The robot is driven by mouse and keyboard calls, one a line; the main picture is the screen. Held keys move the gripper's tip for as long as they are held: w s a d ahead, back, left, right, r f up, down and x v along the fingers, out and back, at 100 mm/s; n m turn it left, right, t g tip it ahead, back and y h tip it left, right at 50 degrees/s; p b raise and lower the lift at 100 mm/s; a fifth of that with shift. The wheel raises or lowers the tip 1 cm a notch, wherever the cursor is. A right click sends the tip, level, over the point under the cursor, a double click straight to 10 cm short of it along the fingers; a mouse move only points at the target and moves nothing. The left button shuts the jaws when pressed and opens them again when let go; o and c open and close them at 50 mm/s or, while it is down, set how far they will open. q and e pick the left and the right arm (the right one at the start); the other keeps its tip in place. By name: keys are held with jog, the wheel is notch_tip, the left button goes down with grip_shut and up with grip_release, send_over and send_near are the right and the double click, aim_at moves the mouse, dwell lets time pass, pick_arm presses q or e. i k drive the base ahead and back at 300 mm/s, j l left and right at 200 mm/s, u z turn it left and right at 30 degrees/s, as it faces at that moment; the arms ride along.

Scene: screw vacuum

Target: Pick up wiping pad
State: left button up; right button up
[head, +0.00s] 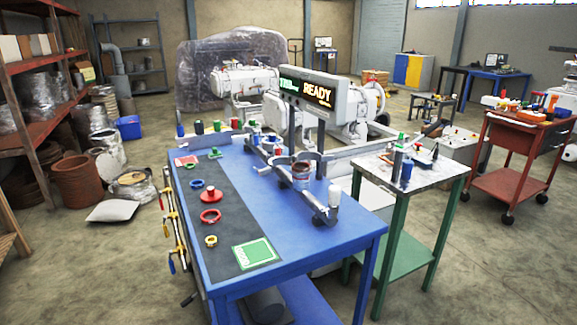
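No thing is plainly marked as the wiping pad, and I cannot tell which one it is. A flat green-and-white square (256,253) lies at the near end of the dark mat (236,222) on the blue table (310,257). A smaller flat red-and-green piece (187,161) lies at the mat's far left end. A yellow ring (211,241), a red ring (210,216), a blue ring (197,184) and a red handled part (209,195) lie between them. Neither of my grippers is in view.
A can (301,175) and metal fittings stand along the blue table's right side. A green-legged table (436,183) with bottles stands close on the right. A red cart (500,165) is farther right, and shelves (30,95) line the left. A display reading "READY" (317,94) stands behind.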

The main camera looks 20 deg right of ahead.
aim_at(215, 154)
jog(key=u, duration=0.7)
jog(key=i+j+u, duration=0.1)
jog(key=u, duration=0.25)
jog(key=i+u, duration=0.1)
jog(key=u, duration=0.25)
jog(key=i+u, duration=0.1)
jog(key=u, duration=0.25)
jog(key=i+z, duration=0.1)
jog(key=i, duration=0.5)
jog(key=i+j+z, duration=0.15)
jog(key=i, duration=0.4)
jog(key=i+z, duration=0.3)
jog(key=i, duration=0.2)
jog(key=i+z, duration=0.35)
jog(key=i, duration=0.2)
jog(key=i+j+z, duration=0.1)
jog(key=i+z, duration=0.35)
jog(key=i, duration=0.65)
jog(key=i+j+z, duration=0.2)
jog(key=i, duration=1)
jog(key=i+z, duration=0.6)
jog(key=z, duration=0.25)
